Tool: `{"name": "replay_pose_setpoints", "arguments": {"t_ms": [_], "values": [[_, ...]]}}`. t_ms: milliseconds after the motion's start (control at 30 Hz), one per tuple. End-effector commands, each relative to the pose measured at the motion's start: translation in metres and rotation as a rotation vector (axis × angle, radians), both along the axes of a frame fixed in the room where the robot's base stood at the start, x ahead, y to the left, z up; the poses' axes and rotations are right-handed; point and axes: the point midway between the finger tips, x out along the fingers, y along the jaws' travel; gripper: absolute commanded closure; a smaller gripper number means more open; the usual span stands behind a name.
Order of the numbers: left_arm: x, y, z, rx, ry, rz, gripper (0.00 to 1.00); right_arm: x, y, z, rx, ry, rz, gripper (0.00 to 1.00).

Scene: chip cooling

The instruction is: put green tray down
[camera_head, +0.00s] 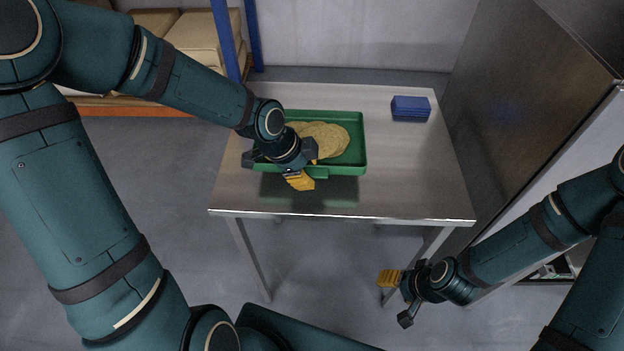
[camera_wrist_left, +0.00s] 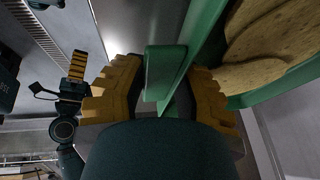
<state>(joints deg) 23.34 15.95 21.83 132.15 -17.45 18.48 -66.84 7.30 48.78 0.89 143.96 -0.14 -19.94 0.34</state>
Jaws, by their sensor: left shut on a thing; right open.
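The green tray (camera_head: 353,128) is over the left middle of the metal table (camera_head: 405,170), with tan round chips (camera_head: 325,138) in it. My left gripper (camera_head: 303,174) is shut on the tray's near side. In the left wrist view its yellow fingers (camera_wrist_left: 165,90) close around a green handle tab (camera_wrist_left: 160,72) beside the tray wall. A dark reflection shows on the table below the tray; I cannot tell whether the tray touches the tabletop. My right gripper (camera_head: 392,281) is open and empty, in front of and below the table's front right edge.
A blue block or stack (camera_head: 411,107) lies at the table's back right. The table's right and front parts are clear. A tall metal cabinet (camera_head: 540,90) stands close on the right. A rack with blue posts (camera_head: 226,40) and tan boxes (camera_head: 200,38) is behind on the left.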

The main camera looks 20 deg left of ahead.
Motion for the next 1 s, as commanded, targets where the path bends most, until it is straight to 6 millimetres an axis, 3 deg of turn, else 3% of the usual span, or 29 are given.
{"name": "replay_pose_setpoints", "arguments": {"t_ms": [467, 667, 700, 767, 1000], "values": [[0.001, -0.001, -0.047, -0.001, -0.002, -0.002, 1.0, 0.004, 0.0, -0.02, -0.001, -0.009, -0.001, 0.39], [0.001, 0.0, -0.047, 0.0, -0.002, 0.0, 1.0, 0.004, -0.001, -0.018, -0.001, -0.01, -0.002, 0.39], [0.0, 0.0, -0.048, 0.0, 0.0, 0.0, 0.64, 0.004, -0.001, -0.018, -0.001, -0.01, -0.002, 0.39], [0.0, 0.0, -0.047, 0.0, 0.0, 0.0, 0.43, 0.004, 0.0, -0.018, -0.001, -0.01, -0.002, 0.39], [0.0, 0.0, -0.047, 0.0, 0.0, 0.0, 0.43, 0.004, -0.001, -0.018, -0.001, -0.01, -0.002, 0.39]]}}
